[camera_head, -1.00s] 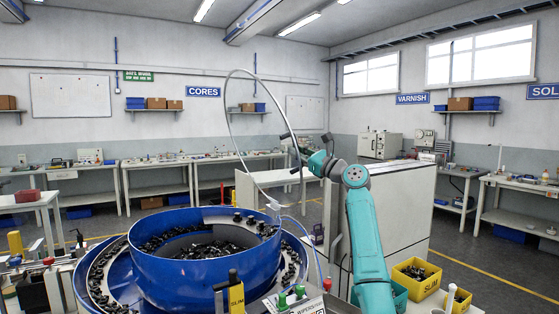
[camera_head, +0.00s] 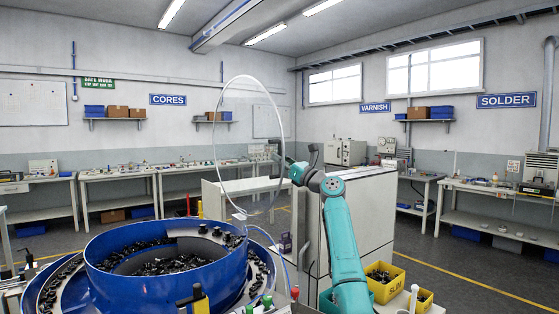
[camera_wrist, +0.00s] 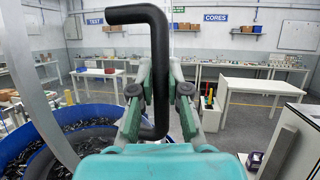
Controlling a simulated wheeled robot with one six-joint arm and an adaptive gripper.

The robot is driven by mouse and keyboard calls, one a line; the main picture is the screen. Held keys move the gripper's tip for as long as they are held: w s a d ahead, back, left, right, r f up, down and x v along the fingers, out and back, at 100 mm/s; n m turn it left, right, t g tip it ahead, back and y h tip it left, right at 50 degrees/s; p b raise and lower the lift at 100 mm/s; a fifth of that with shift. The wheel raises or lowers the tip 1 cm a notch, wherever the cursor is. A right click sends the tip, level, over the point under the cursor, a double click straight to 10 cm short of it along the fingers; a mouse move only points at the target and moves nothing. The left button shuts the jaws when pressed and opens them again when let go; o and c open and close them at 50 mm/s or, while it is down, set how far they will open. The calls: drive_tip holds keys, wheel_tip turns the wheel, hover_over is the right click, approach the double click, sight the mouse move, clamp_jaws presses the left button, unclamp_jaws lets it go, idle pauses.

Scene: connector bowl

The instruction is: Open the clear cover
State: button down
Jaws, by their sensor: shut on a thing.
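The clear cover (camera_head: 215,140) stands raised above the blue bowl (camera_head: 170,272) in the head view, roughly upright. It shows as a thin pale ring, joined near the bowl's rim at its lower end. In the wrist view its curved edge (camera_wrist: 32,85) runs down the left side. My gripper (camera_head: 284,165) is at the cover's right side. In the wrist view my gripper (camera_wrist: 160,100) is shut on the black bent handle (camera_wrist: 158,60), whose upright bar lies between the fingers. Where the handle joins the cover is unclear.
The bowl holds many small black parts. Yellow bins (camera_head: 384,276) stand on the right beside a white cabinet (camera_head: 365,215). Workbenches (camera_head: 120,180) line the walls, with open floor before them. A thin blue hose (camera_head: 275,245) hangs by the bowl.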

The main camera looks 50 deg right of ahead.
drive_tip(key=c, duration=1.1)
unclamp_jaws()
drive_tip(key=shift+c, duration=0.2)
drive_tip(key=v, duration=1.2)
